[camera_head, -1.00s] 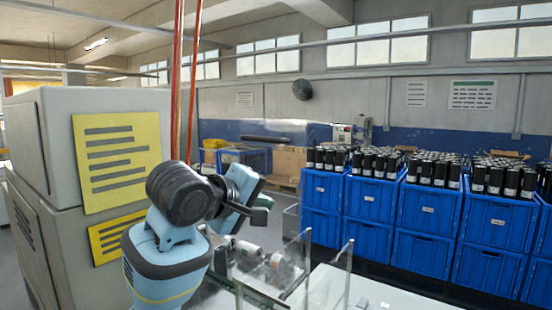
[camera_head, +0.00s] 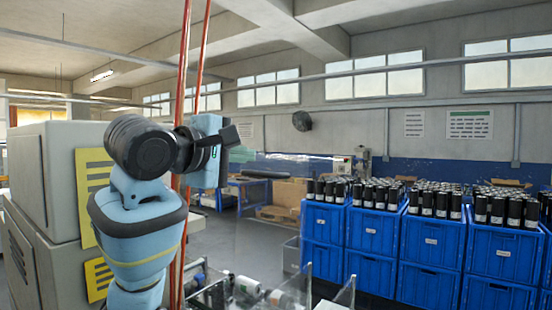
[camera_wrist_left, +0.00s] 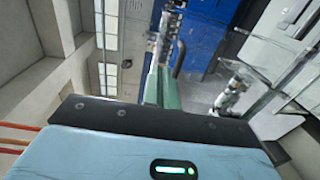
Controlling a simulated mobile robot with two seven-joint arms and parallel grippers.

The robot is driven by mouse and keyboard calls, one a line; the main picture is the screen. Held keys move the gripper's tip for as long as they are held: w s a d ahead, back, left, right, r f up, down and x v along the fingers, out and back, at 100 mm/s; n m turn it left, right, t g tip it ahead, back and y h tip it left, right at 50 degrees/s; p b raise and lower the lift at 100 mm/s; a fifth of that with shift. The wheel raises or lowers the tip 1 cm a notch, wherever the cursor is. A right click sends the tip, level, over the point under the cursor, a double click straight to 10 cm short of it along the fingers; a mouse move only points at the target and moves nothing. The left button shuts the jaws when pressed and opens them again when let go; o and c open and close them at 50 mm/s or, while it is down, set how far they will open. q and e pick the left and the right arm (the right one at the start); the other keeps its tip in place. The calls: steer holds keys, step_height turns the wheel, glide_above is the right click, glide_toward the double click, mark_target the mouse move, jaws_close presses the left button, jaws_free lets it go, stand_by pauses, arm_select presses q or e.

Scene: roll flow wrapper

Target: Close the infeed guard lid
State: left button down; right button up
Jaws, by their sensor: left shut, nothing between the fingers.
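Clear guard panels (camera_head: 325,292) rise at the bottom edge of the head view, mostly cut off. I cannot tell which panel is the infeed guard lid or how far it is open. Clear panels with thin edges also show at the right of the left wrist view (camera_wrist_left: 278,88). My left gripper (camera_head: 231,136) is shut and empty, raised in the air above and to the left of the panels in the head view, apart from them. In the wrist view its blue body and black plate fill the bottom, and the fingertips are not clearly visible. My right gripper is not in view.
Cylindrical rolls (camera_head: 247,286) lie on the machine at the bottom. A grey cabinet (camera_head: 45,180) with yellow labels stands at the left. Blue crates (camera_head: 433,243) topped with dark cylinders line the right. Red vertical lines (camera_head: 190,80) pass close to my left arm.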

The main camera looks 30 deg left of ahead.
mark_target(284, 158)
arm_select(q)
steer(key=w, duration=0.7)
steer(key=w+d+f, duration=0.1)
steer(key=w, duration=0.2)
steer(key=shift+w+f, duration=0.1)
steer(key=shift+w, duration=0.15)
steer(key=shift+w+a, duration=0.1)
